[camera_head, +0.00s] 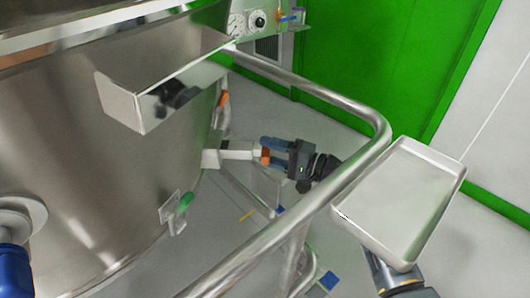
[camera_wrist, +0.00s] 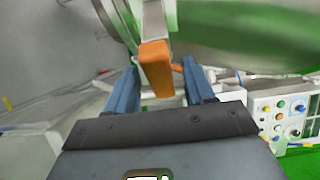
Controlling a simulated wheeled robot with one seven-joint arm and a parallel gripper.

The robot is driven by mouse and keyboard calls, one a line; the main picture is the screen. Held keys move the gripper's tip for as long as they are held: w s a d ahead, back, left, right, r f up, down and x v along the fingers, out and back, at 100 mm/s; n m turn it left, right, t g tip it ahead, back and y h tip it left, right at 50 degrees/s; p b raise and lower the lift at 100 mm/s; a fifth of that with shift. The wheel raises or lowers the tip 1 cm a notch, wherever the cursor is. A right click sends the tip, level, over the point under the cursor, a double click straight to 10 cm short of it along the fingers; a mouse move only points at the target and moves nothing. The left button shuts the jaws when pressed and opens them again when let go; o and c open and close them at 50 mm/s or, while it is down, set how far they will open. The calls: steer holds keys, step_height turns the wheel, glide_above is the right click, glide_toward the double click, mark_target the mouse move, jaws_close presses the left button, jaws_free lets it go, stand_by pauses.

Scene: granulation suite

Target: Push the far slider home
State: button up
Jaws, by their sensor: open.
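A pale slider bar (camera_head: 236,150) sticks out from the side of the steel vessel (camera_head: 110,160). Its orange end (camera_head: 265,157) lies by my gripper (camera_head: 268,150). In the wrist view the orange block (camera_wrist: 156,70) sits between the two blue fingers of my gripper (camera_wrist: 160,66). The fingers are open, with a gap between the block and the left finger; whether the right finger touches it I cannot tell. Another orange handle (camera_head: 223,99) is on the vessel farther back. A green handle (camera_head: 184,203) sits on a small plate nearer the front.
A curved steel rail (camera_head: 372,118) runs around the vessel, close to my arm. An empty pale tray (camera_head: 400,205) is outside the rail at right. A control panel (camera_wrist: 285,120) with knobs shows at right in the wrist view. A green wall (camera_head: 400,60) stands behind.

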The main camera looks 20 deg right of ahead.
steer(key=shift+w+a, duration=0.5)
steer(key=shift+w, duration=0.05)
jaws_close()
